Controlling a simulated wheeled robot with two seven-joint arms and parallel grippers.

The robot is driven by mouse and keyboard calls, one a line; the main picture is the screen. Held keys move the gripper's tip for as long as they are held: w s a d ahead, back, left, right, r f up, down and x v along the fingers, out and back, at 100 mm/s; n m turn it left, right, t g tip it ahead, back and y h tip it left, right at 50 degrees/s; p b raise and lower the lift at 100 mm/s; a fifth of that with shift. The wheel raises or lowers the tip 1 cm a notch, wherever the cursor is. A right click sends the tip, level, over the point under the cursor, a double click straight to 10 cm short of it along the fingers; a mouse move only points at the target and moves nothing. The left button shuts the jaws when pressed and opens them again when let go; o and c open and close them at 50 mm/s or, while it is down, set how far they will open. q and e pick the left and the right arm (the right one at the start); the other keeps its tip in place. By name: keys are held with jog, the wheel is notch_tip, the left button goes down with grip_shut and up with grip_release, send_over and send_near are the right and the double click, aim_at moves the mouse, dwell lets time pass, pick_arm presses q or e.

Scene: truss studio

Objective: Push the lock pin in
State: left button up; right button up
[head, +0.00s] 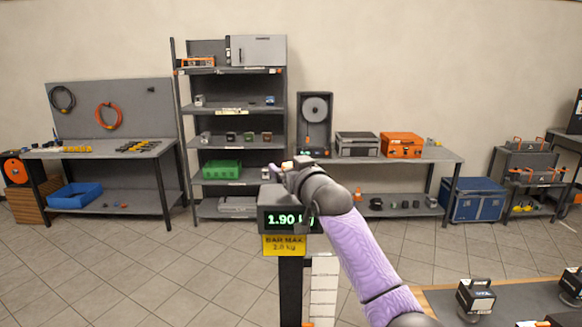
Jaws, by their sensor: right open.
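My right arm reaches up from the lower right, and my right gripper (284,167) is at the middle of the view, pointing away from me. It is small and partly hidden by its own wrist, and it is open. A grey box with a green display (287,220) reading 1.90 stands in front, partly covered by my arm. A yellow label (284,244) below it reads BAR MAX 2.0 kg. A small orange-yellow bit (288,164) shows at the fingertips, too small to identify. I cannot make out the lock pin. My left gripper is not in view.
A dark post (291,290) carries the display box, with a white stepped strip (323,290) beside it. A tall grey shelf (233,133) and benches line the back wall. A wooden table with black boxes (476,297) is at the lower right. Tiled floor is free at left.

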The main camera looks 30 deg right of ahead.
grip_shut()
dwell(0.3)
notch_tip(320, 180, down, 3)
jog(key=shift+r+b, duration=0.1)
jog(key=shift+b, duration=0.55)
jog(key=shift+f, duration=0.4)
